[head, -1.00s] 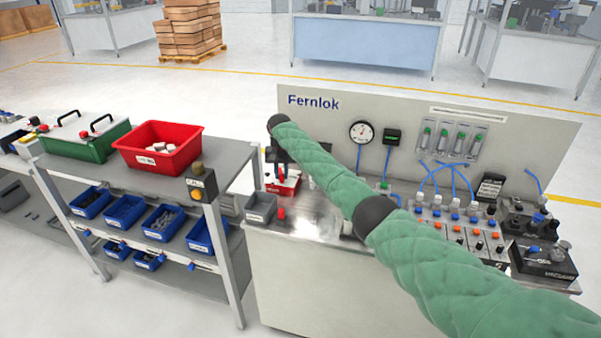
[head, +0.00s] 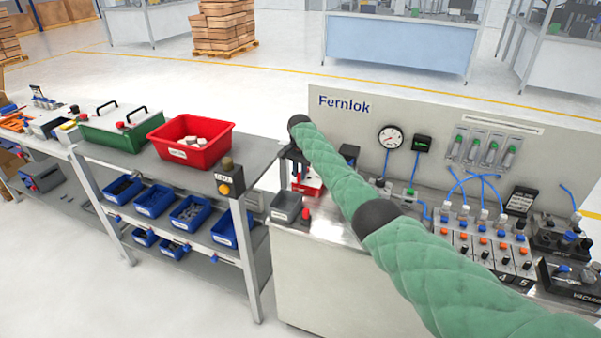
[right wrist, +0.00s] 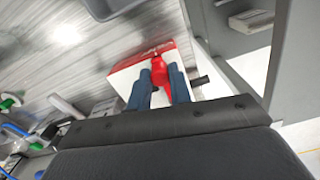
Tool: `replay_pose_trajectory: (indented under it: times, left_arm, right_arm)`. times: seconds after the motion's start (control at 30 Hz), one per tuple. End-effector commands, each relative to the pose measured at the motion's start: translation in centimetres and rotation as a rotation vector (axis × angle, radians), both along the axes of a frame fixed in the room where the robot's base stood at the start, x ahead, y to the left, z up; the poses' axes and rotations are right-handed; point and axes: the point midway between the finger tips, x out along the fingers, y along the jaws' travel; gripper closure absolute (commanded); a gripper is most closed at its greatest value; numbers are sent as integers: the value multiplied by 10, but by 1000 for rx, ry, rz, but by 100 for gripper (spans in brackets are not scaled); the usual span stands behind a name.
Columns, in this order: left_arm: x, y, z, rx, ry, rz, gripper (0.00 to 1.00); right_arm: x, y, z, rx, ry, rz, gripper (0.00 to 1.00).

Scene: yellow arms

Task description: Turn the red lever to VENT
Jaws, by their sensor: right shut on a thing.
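My right gripper (head: 296,174) reaches down at the left end of the Fernlok bench, over a red and white device (head: 310,187). In the right wrist view the two blue-grey fingers (right wrist: 160,88) are shut on the red lever (right wrist: 160,70), one on each side of it. The lever stands on the device's white and red plate (right wrist: 128,76). In the head view my arm and gripper hide most of the lever. No VENT marking is readable, so the lever's setting cannot be told. My left gripper is not in view.
A grey bin (head: 286,207) and a red knob (head: 306,214) stand close in front of the device. The Fernlok panel (head: 350,115) rises behind. Valves with blue tubes (head: 465,235) fill the bench's right. A shelf rack with a red bin (head: 190,155) stands left.

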Motion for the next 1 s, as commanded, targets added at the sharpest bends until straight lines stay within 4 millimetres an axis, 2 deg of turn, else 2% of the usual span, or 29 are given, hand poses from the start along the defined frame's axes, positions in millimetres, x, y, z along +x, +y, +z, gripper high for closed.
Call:
replay_pose_trajectory:
  times: [0.27,0.3,0.4,0.57,0.77,0.9,1.0]
  left_arm:
    - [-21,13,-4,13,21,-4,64]
    - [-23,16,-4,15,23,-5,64]
    - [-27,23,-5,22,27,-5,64]
    - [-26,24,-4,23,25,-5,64]
    - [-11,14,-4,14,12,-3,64]
    - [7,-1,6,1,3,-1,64]
    - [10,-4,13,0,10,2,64]
  right_arm:
    - [2,0,4,2,-8,0,100]
    - [2,0,4,2,-8,0,74]
    - [2,0,4,2,-6,0,58]
    - [1,0,2,1,-4,0,58]
    - [1,1,6,1,-5,1,58]
    - [2,1,21,2,-6,1,58]
    - [2,1,36,2,-5,1,58]
